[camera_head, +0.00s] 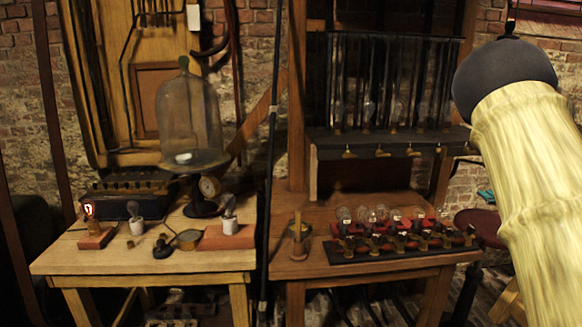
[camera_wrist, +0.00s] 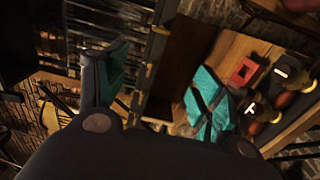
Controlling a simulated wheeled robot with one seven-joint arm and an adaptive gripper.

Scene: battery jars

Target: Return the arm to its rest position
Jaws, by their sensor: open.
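My arm (camera_head: 535,170), pale with a dark rounded joint, rises along the right edge of the head view.
A pale wooden table (camera_head: 150,259) carries a glass bell jar (camera_head: 188,115) and small bulbs.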

